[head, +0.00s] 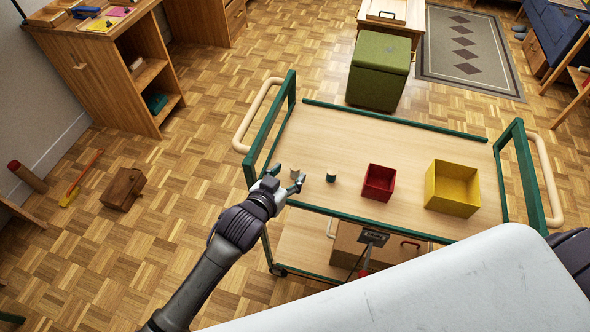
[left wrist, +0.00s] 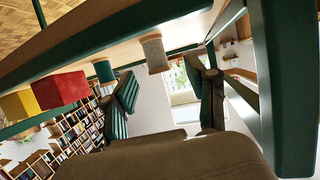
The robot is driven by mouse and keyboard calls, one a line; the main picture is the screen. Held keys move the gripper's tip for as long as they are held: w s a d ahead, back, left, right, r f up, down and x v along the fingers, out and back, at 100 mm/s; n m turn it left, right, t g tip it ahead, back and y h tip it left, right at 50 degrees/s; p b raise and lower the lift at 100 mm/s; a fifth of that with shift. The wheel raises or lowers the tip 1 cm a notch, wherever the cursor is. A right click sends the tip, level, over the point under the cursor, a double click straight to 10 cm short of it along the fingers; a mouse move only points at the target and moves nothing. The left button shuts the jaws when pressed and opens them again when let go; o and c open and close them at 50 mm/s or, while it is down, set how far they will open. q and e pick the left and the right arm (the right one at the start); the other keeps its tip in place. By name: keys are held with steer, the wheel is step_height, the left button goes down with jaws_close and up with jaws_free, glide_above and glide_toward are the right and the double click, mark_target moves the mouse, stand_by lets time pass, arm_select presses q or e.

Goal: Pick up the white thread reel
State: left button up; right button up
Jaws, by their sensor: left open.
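The white thread reel (head: 294,174) stands on the wooden top of the green-framed trolley (head: 400,150), near its left end. My left gripper (head: 290,183) is at the trolley's near left edge, open, right beside the reel. In the left wrist view, tilted over, the white reel (left wrist: 155,54) shows beyond the open fingers (left wrist: 168,88), in the gap between them across the picture. The fingers are not shut on it; whether one touches it I cannot tell. A green reel (head: 331,176) stands just right of the white one. My right gripper is not in view.
A red box (head: 379,183) and a larger yellow box (head: 452,188) stand further right on the trolley. A green rail and cream handle (head: 257,115) rise at its left end. The trolley top behind the reels is clear.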

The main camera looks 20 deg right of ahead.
mark_target(293, 172)
arm_select(q)
steer(key=x, duration=0.4)
steer(key=shift+d+f, duration=0.15)
steer(key=c, duration=1)
